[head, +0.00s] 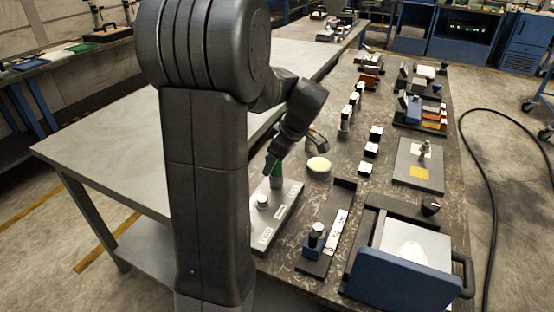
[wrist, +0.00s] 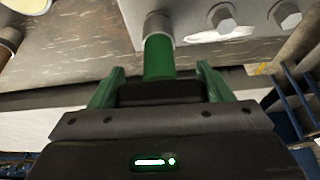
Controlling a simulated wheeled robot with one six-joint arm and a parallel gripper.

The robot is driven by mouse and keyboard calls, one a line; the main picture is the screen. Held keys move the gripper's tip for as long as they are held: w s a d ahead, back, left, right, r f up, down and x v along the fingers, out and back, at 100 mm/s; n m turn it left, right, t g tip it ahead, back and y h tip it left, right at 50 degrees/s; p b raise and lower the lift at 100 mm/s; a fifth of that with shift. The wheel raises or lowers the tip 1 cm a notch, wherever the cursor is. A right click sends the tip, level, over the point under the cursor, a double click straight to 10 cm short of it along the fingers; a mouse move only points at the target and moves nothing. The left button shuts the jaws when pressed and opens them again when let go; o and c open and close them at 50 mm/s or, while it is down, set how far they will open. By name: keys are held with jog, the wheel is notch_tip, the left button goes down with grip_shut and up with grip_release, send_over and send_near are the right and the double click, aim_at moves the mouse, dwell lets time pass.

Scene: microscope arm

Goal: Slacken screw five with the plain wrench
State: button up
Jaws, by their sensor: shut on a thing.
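My gripper (wrist: 160,82) has green fingers and is shut on the green-handled wrench (wrist: 158,58). The wrench's grey metal socket end (wrist: 159,28) is at the grey plate with hex screws (wrist: 195,40). Whether it sits fully on a screw cannot be told. Two other hex screw heads (wrist: 285,14) show to its right, beside a white label. In the head view the plate (head: 287,217) lies on the dark bench top, under my gripper (head: 274,160). My arm hides part of the plate. I cannot read which screw is number five.
A pale round disc (head: 318,166) lies just right of the plate. A dark tray (head: 327,240) with a blue-based item (head: 315,240) stands nearer. A blue-fronted box (head: 397,285) is at front right, and small blocks stand farther back.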

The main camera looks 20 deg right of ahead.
jog(key=shift+r+p, duration=1.65)
jog(key=shift+r, duration=1.05)
